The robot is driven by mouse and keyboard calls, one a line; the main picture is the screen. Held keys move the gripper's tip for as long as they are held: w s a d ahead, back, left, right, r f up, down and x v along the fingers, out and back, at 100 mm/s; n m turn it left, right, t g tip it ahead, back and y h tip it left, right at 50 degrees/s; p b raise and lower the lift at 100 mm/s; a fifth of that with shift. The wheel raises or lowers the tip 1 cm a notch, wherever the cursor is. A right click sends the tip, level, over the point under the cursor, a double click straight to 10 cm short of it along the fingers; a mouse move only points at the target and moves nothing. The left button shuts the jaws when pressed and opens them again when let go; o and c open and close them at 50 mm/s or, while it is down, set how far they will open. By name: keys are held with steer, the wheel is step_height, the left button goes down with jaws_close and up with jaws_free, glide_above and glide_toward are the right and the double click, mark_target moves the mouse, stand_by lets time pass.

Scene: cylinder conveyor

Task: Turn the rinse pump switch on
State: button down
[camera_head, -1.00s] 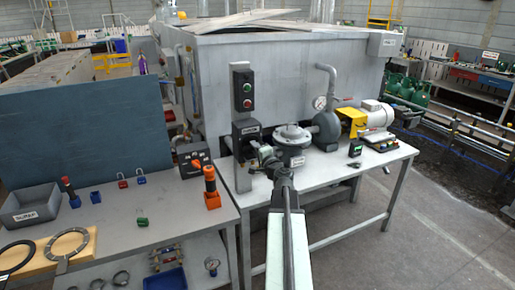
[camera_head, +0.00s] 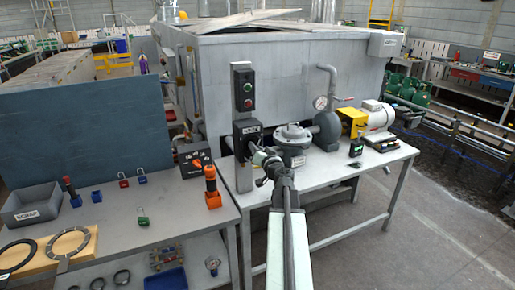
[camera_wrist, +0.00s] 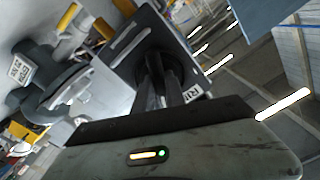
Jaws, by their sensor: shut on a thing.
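The rinse pump switch is a dark box (camera_head: 247,133) with a small white label, low on a grey upright post. My gripper (camera_head: 259,156) is at the front of this box, just below the label, at the end of my outstretched arm. In the wrist view the gripper's two dark fingers (camera_wrist: 172,84) are close together against the dark face of the box, beside part of a white label (camera_wrist: 192,93). They are shut on the switch handle, which is mostly hidden between them. I cannot tell the handle's angle.
A button box (camera_head: 244,88) with red and green buttons is above on the same post. The grey pump (camera_head: 294,134) stands close right of my gripper on the table (camera_head: 341,167).

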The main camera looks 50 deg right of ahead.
steer(key=n, duration=0.5)
steer(key=shift+n, duration=0.3)
stand_by(0.4)
steer(key=c, duration=1.4)
jaws_free()
steer(key=shift+d+f, duration=0.1)
steer(key=v, duration=0.7)
steer(key=shift+s, duration=0.3)
